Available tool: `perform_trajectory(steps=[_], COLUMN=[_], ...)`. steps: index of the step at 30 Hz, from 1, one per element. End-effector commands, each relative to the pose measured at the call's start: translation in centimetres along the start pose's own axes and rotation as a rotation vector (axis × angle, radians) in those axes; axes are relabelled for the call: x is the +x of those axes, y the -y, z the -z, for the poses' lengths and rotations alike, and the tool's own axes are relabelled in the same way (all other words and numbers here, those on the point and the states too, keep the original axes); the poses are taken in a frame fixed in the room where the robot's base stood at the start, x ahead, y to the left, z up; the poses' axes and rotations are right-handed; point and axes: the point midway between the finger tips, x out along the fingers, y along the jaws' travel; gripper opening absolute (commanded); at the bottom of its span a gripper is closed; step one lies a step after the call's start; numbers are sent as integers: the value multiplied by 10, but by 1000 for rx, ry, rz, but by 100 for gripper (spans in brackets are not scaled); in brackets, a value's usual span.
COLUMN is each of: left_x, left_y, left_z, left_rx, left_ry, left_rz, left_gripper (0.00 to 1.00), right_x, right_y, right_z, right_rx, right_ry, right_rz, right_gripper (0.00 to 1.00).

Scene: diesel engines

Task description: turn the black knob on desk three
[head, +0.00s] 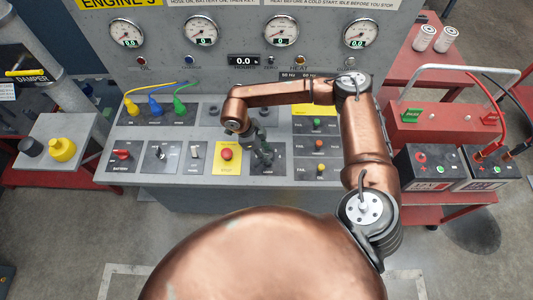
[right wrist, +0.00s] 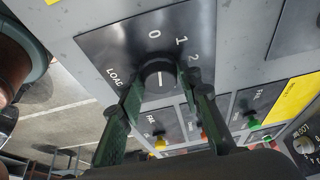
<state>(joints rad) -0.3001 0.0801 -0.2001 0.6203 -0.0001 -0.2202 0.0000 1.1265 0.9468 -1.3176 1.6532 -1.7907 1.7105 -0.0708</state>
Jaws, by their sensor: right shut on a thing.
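The black knob (right wrist: 157,76) sits on a dark plate marked LOAD, 0, 1 and 2 in the right wrist view. Its white line points roughly toward the 0. The two green fingers of my right gripper (right wrist: 165,84) are shut on the knob, one on each side. In the head view my right gripper (head: 262,152) reaches down to the grey desk (head: 215,185), right of the red button (head: 227,153) on its yellow plate. The gripper hides the knob there. My left gripper is not in view.
Left on the desk are a red switch (head: 122,154) and coloured plugs (head: 155,107). Right of the gripper stand green, red and yellow indicator buttons (head: 319,145). Gauges (head: 200,32) line the upright panel behind. A red cart with batteries (head: 430,168) stands at right.

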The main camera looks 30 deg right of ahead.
Motion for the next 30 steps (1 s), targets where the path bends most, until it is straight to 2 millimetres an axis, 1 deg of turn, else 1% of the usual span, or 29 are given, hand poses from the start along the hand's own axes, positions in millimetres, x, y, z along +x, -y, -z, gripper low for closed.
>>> perform_trajectory(steps=[15, 16, 24, 30], left_x=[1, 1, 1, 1], left_y=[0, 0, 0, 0], left_z=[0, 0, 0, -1], left_rx=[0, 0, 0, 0], left_ry=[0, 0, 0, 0], left_rz=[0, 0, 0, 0], left_gripper=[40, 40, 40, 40], right_x=[0, 0, 0, 0], right_y=[0, 0, 0, 0], right_z=[0, 0, 0, 0], right_rx=[-20, -20, -19, -19], right_ry=[0, 0, 0, 0], right_rz=[8, 8, 8, 7], right_gripper=[8, 33, 50, 50])
